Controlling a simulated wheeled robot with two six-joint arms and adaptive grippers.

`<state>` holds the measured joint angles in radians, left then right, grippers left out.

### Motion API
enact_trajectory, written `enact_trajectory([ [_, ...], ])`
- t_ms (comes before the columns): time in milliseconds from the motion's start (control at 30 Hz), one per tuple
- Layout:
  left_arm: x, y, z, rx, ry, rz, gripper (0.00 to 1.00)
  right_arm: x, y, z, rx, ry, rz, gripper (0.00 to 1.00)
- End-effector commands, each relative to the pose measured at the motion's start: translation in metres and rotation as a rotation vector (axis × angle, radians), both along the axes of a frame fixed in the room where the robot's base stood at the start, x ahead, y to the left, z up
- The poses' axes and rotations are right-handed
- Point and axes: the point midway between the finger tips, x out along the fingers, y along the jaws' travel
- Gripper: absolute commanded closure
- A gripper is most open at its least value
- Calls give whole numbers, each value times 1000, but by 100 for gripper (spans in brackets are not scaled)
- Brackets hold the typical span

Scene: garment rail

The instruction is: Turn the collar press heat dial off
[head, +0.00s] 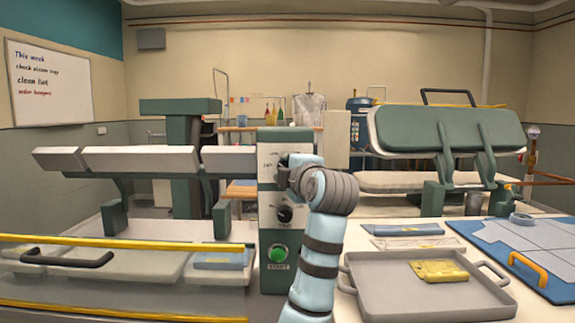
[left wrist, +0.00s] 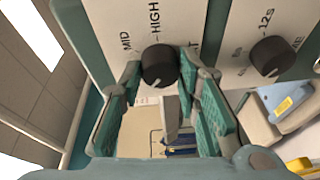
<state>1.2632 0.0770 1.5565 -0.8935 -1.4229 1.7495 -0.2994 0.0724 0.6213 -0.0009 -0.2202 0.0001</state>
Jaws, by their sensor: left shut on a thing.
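The heat dial (left wrist: 158,66) is a round black knob on the press's pale control panel (left wrist: 228,68). In the left wrist view, MID and HIGH are printed beside it. My left gripper (head: 292,168) is at the upper part of the panel in the head view and hides the heat dial there. In the left wrist view its two teal-padded fingers (left wrist: 163,78) are shut on the dial, one tip on each side. The dial's pointer setting cannot be read. My right gripper is in neither view.
Below is the black time dial (head: 285,213), also in the left wrist view (left wrist: 271,56), and a green START button (head: 278,252). A grey tray (head: 375,300) with a yellow cloth (head: 438,271) stands right. A yellow rail (head: 130,243) crosses the left.

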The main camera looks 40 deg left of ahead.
Motion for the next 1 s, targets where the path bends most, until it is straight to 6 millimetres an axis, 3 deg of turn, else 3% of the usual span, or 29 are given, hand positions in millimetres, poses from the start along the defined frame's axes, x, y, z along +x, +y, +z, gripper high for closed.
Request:
enact_trajectory([
  [600, -1, 1, 3, -419, -317, 0, 98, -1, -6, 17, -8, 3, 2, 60],
  [1000, -1, 2, 3, -528, -403, 0, 98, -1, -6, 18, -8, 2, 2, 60],
])
